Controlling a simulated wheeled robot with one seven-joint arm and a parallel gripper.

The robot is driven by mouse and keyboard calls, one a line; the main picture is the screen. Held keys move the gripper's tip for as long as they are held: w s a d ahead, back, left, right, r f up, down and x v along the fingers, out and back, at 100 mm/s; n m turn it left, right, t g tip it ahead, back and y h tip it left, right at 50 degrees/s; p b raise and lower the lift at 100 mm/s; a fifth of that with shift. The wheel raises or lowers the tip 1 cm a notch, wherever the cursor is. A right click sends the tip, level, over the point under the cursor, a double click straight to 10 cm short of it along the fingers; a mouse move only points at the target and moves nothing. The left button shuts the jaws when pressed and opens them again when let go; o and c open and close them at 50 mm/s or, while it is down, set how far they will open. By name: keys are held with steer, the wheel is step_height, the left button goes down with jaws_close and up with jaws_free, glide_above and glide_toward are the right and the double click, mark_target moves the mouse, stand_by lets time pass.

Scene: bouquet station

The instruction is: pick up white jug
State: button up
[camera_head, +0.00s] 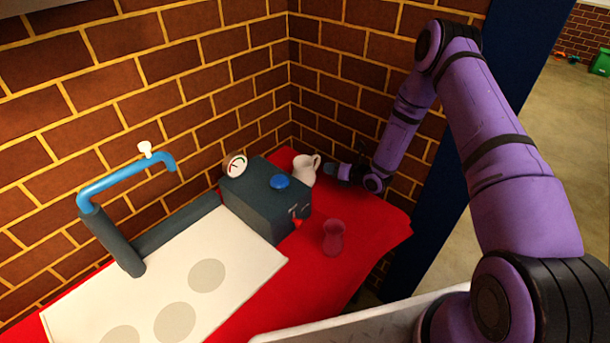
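The white jug (303,170) stands upright at the back corner of the red table, close to the brick wall. Its handle points right, toward my gripper. My gripper (345,172) is at the end of the purple arm, just right of the jug and near its handle. The fingers are small and dark here, so I cannot tell whether they are open or touch the handle. The jug's lower left part is hidden behind the dark box.
A dark box (258,212) with a blue knob and a gauge stands left of the jug. A pink vase (333,238) stands in front on the red table (375,222). A white panel (240,262) and a blue tap (125,180) are at left. Brick walls (190,75) close off the back.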

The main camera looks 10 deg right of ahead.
mark_target(318, 165)
steer(key=shift+x, duration=2.65)
steer(key=shift+d, duration=0.1)
steer(key=shift+c, duration=0.2)
steer(key=shift+w, duration=0.1)
jaws_close()
